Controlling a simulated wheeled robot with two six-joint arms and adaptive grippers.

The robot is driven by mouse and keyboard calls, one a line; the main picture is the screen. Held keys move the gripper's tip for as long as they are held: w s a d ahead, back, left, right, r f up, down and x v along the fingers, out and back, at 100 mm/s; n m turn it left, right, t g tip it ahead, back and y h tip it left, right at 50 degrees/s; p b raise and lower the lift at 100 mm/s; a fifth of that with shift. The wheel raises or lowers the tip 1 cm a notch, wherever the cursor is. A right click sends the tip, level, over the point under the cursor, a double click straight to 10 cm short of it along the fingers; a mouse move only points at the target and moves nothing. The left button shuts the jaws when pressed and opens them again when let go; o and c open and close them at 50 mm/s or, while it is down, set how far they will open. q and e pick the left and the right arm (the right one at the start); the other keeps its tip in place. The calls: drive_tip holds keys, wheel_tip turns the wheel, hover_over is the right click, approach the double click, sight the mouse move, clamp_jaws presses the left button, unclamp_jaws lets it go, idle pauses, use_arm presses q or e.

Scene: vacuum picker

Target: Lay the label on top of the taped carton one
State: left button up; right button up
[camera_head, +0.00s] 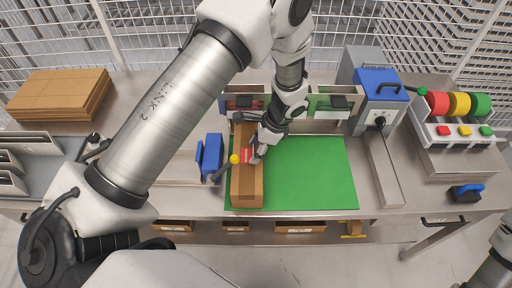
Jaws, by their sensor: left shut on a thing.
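A long brown taped carton (248,190) lies lengthwise on the left part of the green mat (310,175). My left gripper (252,155) is over the carton, its arm reaching across from the left. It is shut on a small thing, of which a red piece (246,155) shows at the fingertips. I cannot tell whether this piece touches the carton top. A grey rod with a yellow ball (235,159) shows just left of the fingers. No separate label can be made out. My right gripper is out of view.
Flat brown cardboard (60,92) is stacked at the back left. A blue holder (210,156) stands left of the mat. The mat's right half is clear.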

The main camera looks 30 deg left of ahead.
use_arm(q)
drive_tip(key=o, duration=0.8)
drive_tip(key=shift+o, duration=1.4)
drive_tip(key=shift+r+p, duration=1.2)
drive_tip(key=shift+r, duration=0.3)
drive_tip(key=shift+r+p, duration=0.45)
drive_tip(key=shift+r, duration=2.1)
